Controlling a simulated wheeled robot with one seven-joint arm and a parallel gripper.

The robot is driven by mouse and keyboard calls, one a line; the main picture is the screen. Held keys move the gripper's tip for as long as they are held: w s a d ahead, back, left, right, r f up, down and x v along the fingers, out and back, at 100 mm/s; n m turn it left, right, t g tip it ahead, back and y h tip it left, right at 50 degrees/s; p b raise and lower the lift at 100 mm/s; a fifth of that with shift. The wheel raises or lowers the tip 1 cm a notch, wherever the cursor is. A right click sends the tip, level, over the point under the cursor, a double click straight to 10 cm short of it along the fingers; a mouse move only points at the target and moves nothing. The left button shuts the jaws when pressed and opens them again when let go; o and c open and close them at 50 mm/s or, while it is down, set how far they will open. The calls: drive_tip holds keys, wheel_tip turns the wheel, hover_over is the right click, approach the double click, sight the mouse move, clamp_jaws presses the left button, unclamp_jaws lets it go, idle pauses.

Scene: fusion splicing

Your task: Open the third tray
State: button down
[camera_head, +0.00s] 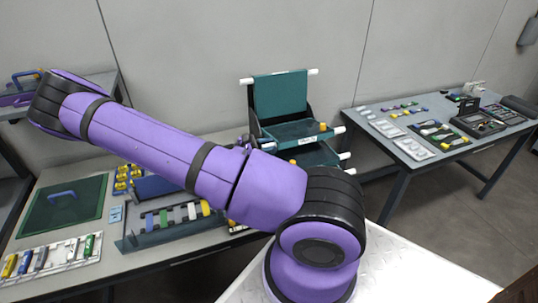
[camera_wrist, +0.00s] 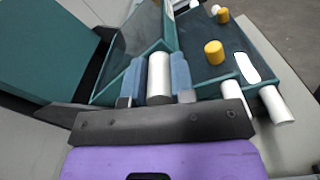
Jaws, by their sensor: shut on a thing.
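The splice tray stack has dark green trays with white side pegs. In the head view its top tray (camera_head: 280,95) stands upright. Below it are a middle tray (camera_head: 295,131) and a lower tray (camera_head: 318,156), each with a white peg at its right end. In the wrist view my gripper (camera_wrist: 158,78) is shut on a white peg (camera_wrist: 159,70), with a blue-grey finger on each side. The peg is at the edge of a green tray (camera_wrist: 130,40); I cannot tell which tray. In the head view my arm hides most of my gripper.
Yellow knobs (camera_wrist: 214,52) and more white pegs (camera_wrist: 277,104) are close to my gripper. A holder with coloured strips (camera_head: 170,232) and a green mat (camera_head: 70,195) are on the left table. The right table (camera_head: 365,125) carries tools and small parts.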

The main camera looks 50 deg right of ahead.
drive_tip(key=w+d+r+n, duration=0.4)
drive_tip(key=w+r+n, duration=0.1)
drive_tip(key=w+n, duration=0.2)
drive_tip(key=w+d+r+n, duration=0.4)
drive_tip(key=w+r+n, duration=0.1)
drive_tip(key=w+n, duration=0.2)
drive_tip(key=shift+w+d, duration=0.2)
drive_tip(key=shift+d, duration=0.15)
idle(0.4)
drive_tip(key=c, duration=1)
unclamp_jaws()
drive_tip(key=shift+w+d, duration=0.1)
drive_tip(key=shift+o, duration=0.2)
drive_tip(key=v, duration=1.1)
drive_tip(key=shift+f, duration=0.1)
